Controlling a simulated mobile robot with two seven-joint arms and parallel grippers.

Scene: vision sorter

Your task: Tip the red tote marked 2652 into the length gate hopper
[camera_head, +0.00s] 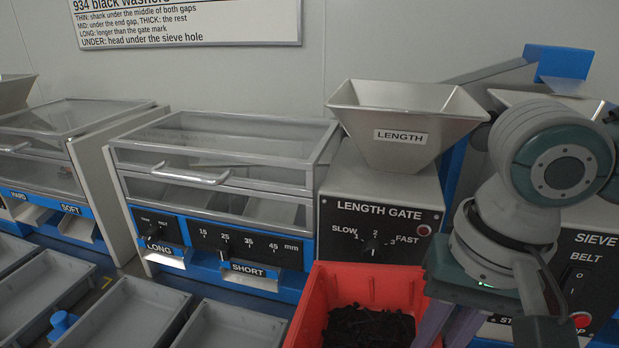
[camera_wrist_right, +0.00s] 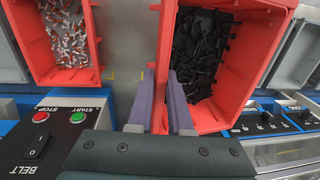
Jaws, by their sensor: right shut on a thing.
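A red tote (camera_head: 305,310) holding many small black parts is at the bottom of the head view, in front of the length gate. It also shows in the right wrist view (camera_wrist_right: 222,118). No number can be read on it. My right gripper (camera_head: 445,328) is shut on the tote's side wall, with its purple-grey fingers (camera_wrist_right: 168,105) on either side of that wall. The length gate hopper (camera_head: 365,105), a metal funnel labelled LENGTH, stands above the control box, higher than the tote. My left gripper is not in view.
Another red tote (camera_wrist_right: 98,60) with small orange and white parts lies beside the held one. The sieve panel (camera_head: 590,270) is to the right of my arm. A clear-lidded sorter (camera_head: 220,150) and grey trays (camera_head: 230,335) are to the left.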

